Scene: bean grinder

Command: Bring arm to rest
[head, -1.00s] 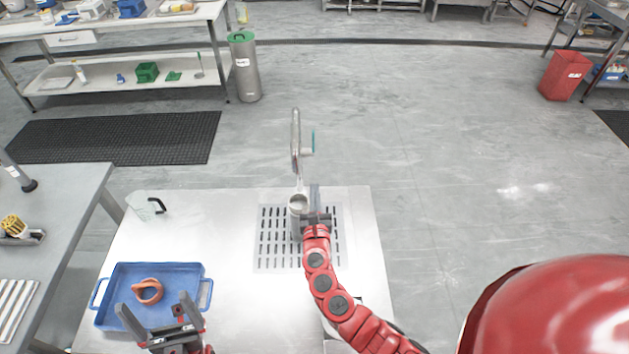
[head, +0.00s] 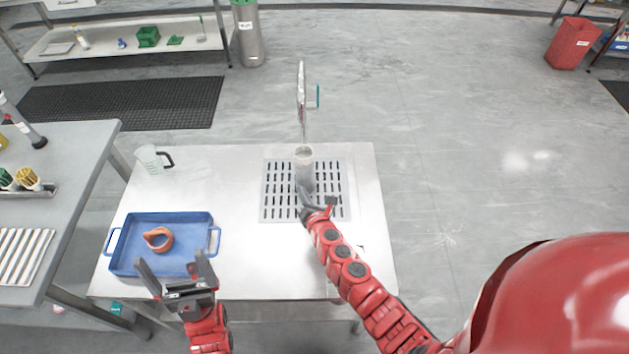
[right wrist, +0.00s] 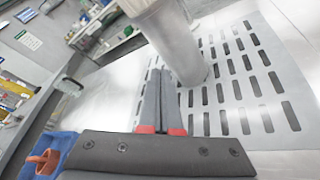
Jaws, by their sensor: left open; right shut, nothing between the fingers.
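My left gripper (head: 176,276) is open and empty, over the near edge of the blue tray. My right gripper (head: 318,203) is shut with nothing between its fingers, just in front of the grinder (head: 305,168). In the right wrist view the shut fingers (right wrist: 168,95) point at the base of the grinder's grey cylinder (right wrist: 172,45). I cannot tell whether they touch it. The grinder stands upright on a slotted grate (head: 276,190), with a tall crank (head: 302,90) rising above it.
A clear measuring jug (head: 150,158) stands at the table's back left. A grey side table (head: 75,160) is further left. The table's right side is clear.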

